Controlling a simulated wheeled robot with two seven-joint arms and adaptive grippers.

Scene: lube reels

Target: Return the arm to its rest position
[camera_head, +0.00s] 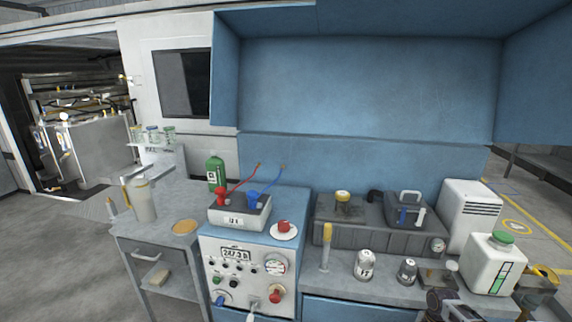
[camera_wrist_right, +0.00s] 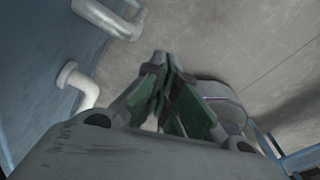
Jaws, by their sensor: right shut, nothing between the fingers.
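My right gripper (camera_wrist_right: 162,75) shows in the right wrist view, its green-padded fingers together with nothing between them. It points over the grey floor (camera_wrist_right: 250,45), beside a blue panel (camera_wrist_right: 35,60) with pale pipe-like handles (camera_wrist_right: 85,85). A dark and silver part at the bottom edge of the head view, right of centre, may be my right arm; I cannot tell its grip there. My left gripper and arm are not in view.
A bench (camera_head: 340,284) holds a grey unit (camera_head: 365,235), labelled jars (camera_head: 366,266) and a white canister with a green cap (camera_head: 492,265). A control cabinet (camera_head: 245,270) and a side table (camera_head: 165,232) with a pitcher (camera_head: 142,200) stand left. A blue hood (camera_head: 370,90) overhangs the bench.

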